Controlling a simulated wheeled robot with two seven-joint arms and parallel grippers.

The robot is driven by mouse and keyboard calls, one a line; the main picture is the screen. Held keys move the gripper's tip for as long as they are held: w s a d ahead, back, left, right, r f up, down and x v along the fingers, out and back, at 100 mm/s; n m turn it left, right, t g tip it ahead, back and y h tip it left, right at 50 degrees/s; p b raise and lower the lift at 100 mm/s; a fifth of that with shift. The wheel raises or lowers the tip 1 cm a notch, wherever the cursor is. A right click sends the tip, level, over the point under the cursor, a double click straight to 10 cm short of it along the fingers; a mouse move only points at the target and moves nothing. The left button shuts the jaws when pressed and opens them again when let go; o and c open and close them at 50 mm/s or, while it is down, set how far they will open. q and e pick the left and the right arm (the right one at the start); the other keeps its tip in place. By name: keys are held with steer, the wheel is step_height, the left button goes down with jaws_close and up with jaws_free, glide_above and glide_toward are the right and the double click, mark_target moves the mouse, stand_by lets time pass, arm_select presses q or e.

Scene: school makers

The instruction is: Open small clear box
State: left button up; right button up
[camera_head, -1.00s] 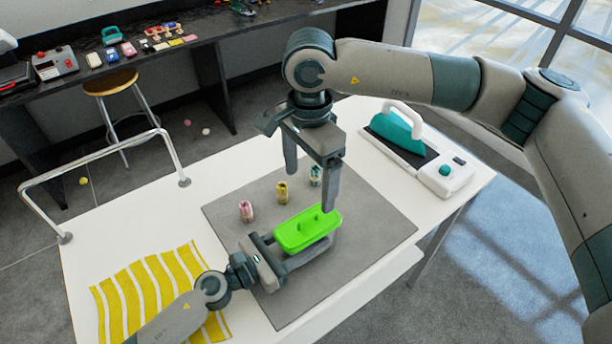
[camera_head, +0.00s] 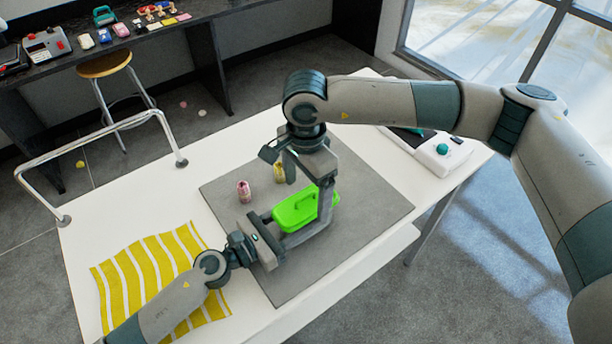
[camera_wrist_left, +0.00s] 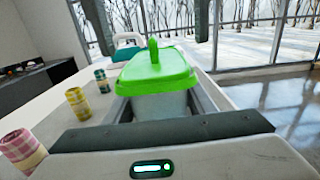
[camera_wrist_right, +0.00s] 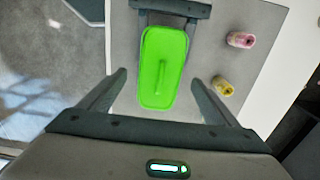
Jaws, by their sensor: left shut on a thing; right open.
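The small clear box (camera_wrist_left: 165,103) stands upright on the grey mat, with a bright green lid (camera_head: 297,212) on it; the lid has a raised handle (camera_wrist_left: 153,50) on top. My left gripper (camera_head: 300,232) is shut on the box, its fingers along the sides below the lid. My right gripper (camera_head: 305,190) points down over the lid, open and empty. In the right wrist view the green lid (camera_wrist_right: 163,62) lies beyond and between the two right fingers, with its handle pointing toward the gripper.
A pink patterned roll (camera_head: 244,192) and a yellow one (camera_head: 279,173) stand on the mat (camera_head: 362,220) behind the box. A yellow striped cloth (camera_head: 150,275) lies at the left. A white and teal device (camera_head: 440,152) stands at the back right, partly hidden by my right arm.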

steer(key=shift+f, duration=0.9)
steer(key=c, duration=1.2)
steer(key=shift+c, duration=0.2)
steer(key=shift+r, duration=0.3)
steer(key=shift+r, duration=0.7)
steer(key=shift+r, duration=0.25)
